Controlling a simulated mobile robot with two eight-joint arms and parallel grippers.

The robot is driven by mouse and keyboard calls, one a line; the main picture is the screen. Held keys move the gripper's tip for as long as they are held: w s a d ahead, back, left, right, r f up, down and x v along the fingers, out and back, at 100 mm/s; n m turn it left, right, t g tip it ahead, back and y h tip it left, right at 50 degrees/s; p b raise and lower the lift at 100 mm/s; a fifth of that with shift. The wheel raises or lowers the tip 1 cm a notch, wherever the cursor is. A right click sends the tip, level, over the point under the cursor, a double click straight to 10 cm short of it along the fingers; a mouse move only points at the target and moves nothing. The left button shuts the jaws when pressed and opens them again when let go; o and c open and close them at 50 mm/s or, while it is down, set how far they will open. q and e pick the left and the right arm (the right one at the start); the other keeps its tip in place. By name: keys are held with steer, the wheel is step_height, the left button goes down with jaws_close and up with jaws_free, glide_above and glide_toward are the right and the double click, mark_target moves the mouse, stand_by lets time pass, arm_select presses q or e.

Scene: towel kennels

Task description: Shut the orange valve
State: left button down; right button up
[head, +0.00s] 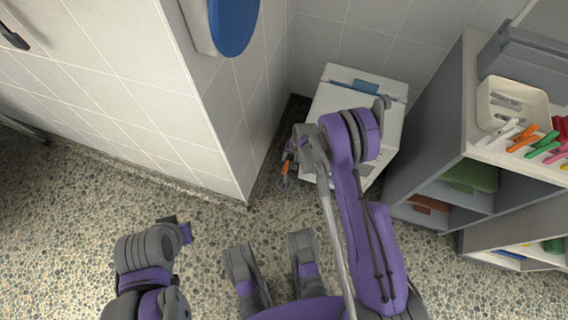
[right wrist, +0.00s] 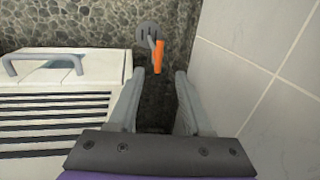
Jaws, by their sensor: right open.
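The orange valve handle (head: 285,167) shows in the head view just below my right gripper (head: 294,150), in the gap between the tiled wall and a white box. In the right wrist view the orange valve handle (right wrist: 159,57) hangs from a grey round fitting (right wrist: 148,30). My right gripper (right wrist: 160,73) is open there, and the handle is beyond its fingertips, roughly centred between them, with nothing held. My left gripper (head: 180,230) is at the lower left of the head view, over the floor and away from the valve; its jaws are not clear.
The white box (head: 398,90) with a grey handle stands right of the valve. The tiled wall (right wrist: 286,90) is close on the gripper's right in the wrist view. A shelf unit (head: 431,120) with a white basket (head: 490,117) and coloured clips stands right. Pebbled floor is open at left.

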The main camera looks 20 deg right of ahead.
mark_target(285, 170)
steer(key=f+b, duration=0.1)
steer(key=f, duration=0.3)
steer(key=w+a+f+b, duration=0.1)
steer(key=f, duration=0.6)
steer(key=shift+w+a+f+b, duration=0.15)
steer(key=shift+a+f+b, duration=0.2)
steer(key=shift+a+b, duration=0.05)
jaws_close()
